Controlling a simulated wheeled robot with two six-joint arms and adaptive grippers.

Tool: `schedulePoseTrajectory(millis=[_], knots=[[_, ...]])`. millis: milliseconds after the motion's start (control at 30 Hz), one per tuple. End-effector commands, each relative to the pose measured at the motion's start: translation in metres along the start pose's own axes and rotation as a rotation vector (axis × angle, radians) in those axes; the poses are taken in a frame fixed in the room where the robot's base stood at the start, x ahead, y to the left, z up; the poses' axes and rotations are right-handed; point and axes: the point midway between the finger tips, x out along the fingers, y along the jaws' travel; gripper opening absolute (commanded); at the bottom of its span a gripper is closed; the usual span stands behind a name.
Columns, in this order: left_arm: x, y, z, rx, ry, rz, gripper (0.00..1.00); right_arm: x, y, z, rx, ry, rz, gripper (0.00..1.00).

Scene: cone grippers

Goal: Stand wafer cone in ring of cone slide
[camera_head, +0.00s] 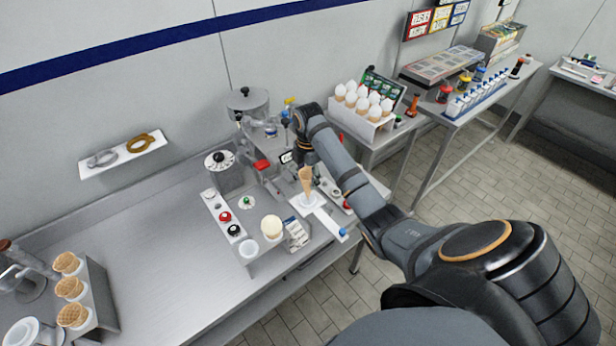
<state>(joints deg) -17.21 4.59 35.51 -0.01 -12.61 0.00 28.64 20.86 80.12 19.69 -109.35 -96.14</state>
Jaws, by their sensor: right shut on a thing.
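The wafer cone (306,184) is tan, upright and point down. My right gripper (306,167) reaches in from above and is shut on its upper part. The cone's tip is over the white cone slide (326,220), a narrow plate with a blue knob at its near end. The ring on the slide is small around the cone's tip, and I cannot tell whether the tip is inside it or just above it. My left gripper is not in view.
A metal machine (248,112) stands close behind the gripper. Left of the slide is a panel with knobs (225,217). A rack of wafer cones (98,295) stands at the lower left, and a white box of filled cones (360,124) at the back right. The middle-left counter is clear.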

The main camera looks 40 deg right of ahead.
Motion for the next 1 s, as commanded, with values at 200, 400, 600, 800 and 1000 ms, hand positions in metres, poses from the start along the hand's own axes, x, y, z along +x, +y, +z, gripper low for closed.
schedulePoseTrajectory(millis=[200, 400, 600, 800, 1000], knots=[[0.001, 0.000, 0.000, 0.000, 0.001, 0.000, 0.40, 0.003, 0.000, 0.000, 0.000, 0.000, 0.000, 0.38], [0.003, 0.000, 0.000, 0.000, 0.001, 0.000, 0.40, 0.009, 0.000, 0.000, 0.000, 0.001, -0.001, 0.38], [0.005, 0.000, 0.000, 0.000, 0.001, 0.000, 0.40, 0.015, 0.000, 0.000, 0.000, 0.001, -0.001, 0.38], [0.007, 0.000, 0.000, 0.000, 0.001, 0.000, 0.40, 0.021, 0.000, 0.000, 0.000, 0.000, 0.000, 0.38], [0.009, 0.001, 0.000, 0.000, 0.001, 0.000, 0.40, 0.027, 0.000, 0.000, 0.000, 0.000, -0.001, 0.38]])
